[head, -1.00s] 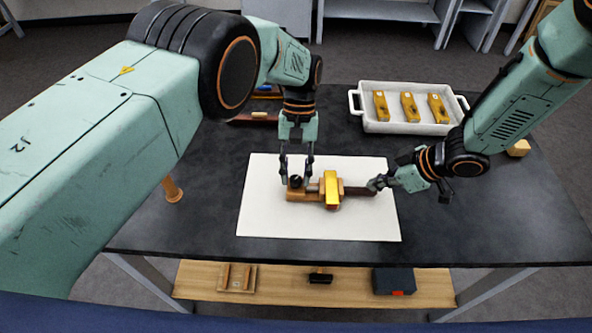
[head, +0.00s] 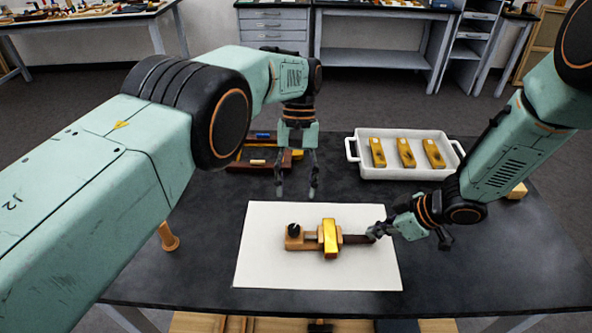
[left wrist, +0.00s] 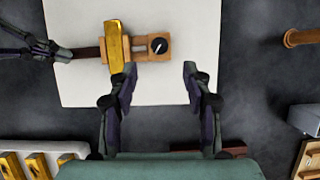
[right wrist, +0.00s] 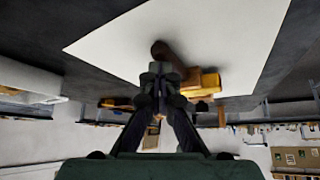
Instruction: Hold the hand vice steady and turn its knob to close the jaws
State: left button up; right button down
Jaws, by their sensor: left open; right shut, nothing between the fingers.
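The wooden hand vice (head: 310,243) lies on the white sheet with its dark handle (head: 354,239) to the right. A gold bar (head: 329,236) lies across its jaws; I cannot tell whether the jaws touch it. The black knob (head: 293,230) with a white mark is at the vice's left end; it also shows in the left wrist view (left wrist: 158,46). My left gripper (head: 296,190) is open and empty, above and behind the knob, apart from it. My right gripper (head: 374,233) is shut at the handle's end; its fingertips hide the contact.
The white sheet (head: 265,270) lies on the dark table. A white tray (head: 388,171) with three gold pieces stands at the back right. Dark red-brown pieces (head: 245,167) lie behind my left gripper. A wooden peg (head: 168,238) stands at the left.

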pick_arm(q)
jog(key=shift+v, duration=1.65)
jog(key=a+r+n+h, duration=0.2)
jog(key=a+r+n, duration=0.15)
jog(key=r, duration=0.45)
jog(key=n+t+h, duration=0.2)
jog(key=n, duration=0.7)
send_near(294, 228)
notch_tip(294, 228, up, 4)
jog(key=s+a, duration=0.1)
jog(key=a, duration=0.1)
jog(key=shift+n+t, duration=0.45)
jog(key=shift+t, duration=0.05)
jog(key=x, duration=0.8)
jog(key=w+x, duration=0.1)
jog(key=x, duration=0.3)
jog(key=shift+s+d+f, duration=0.1)
jog(key=shift+d+f, duration=0.2)
jog(key=shift+d, duration=0.15)
